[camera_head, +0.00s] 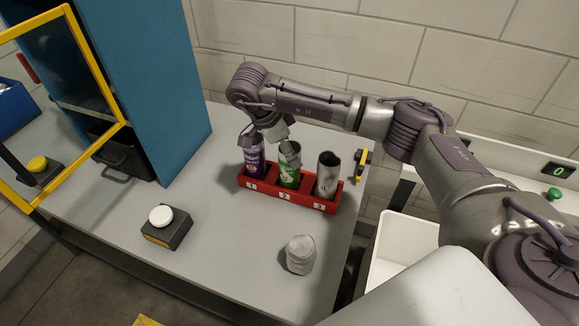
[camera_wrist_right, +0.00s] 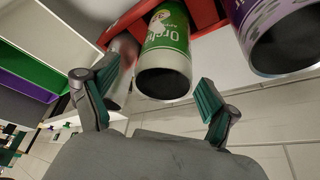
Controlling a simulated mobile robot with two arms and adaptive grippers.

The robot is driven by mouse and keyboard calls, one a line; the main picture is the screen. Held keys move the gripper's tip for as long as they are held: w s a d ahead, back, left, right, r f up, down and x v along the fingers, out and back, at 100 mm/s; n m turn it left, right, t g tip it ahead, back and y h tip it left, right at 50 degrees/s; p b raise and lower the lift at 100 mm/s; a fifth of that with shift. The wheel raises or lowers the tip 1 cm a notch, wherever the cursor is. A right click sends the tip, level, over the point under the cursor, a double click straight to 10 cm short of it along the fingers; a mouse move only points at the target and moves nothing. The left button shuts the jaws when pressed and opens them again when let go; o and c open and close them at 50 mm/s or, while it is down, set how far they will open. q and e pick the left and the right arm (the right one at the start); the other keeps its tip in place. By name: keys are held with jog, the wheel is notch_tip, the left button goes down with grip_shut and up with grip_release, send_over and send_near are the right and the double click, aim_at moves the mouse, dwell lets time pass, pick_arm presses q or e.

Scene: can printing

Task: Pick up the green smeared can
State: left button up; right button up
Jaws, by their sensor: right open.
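The green can (camera_head: 289,174) with white lettering stands in the middle slot of a red rack (camera_head: 318,204), open end up. It also shows in the right wrist view (camera_wrist_right: 168,48), its open rim toward the camera. My right gripper (camera_wrist_right: 150,88) is open, its two fingers apart on either side of the green can's rim, and it holds nothing. In the head view the right gripper (camera_head: 268,143) hangs above the rack and partly covers the cans' tops. I cannot tell whether a finger touches the can. My left gripper is not in view.
A grey object (camera_head: 300,254) and a box with a white button (camera_head: 165,227) are in front. A blue cabinet (camera_head: 150,80) stands left.

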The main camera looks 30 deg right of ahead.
jog(key=p+x, duration=0.1)
jog(key=x, duration=0.2)
jog(key=shift+w+f+p, duration=0.15)
jog(key=shift+f+p, duration=0.15)
jog(key=shift+p, duration=0.05)
jog(key=shift+d+f, duration=0.1)
jog(key=shift+f, duration=0.25)
jog(key=shift+c, duration=0.5)
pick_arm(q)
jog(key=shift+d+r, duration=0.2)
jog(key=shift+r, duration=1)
pick_arm(e)
jog(key=c, duration=0.7)
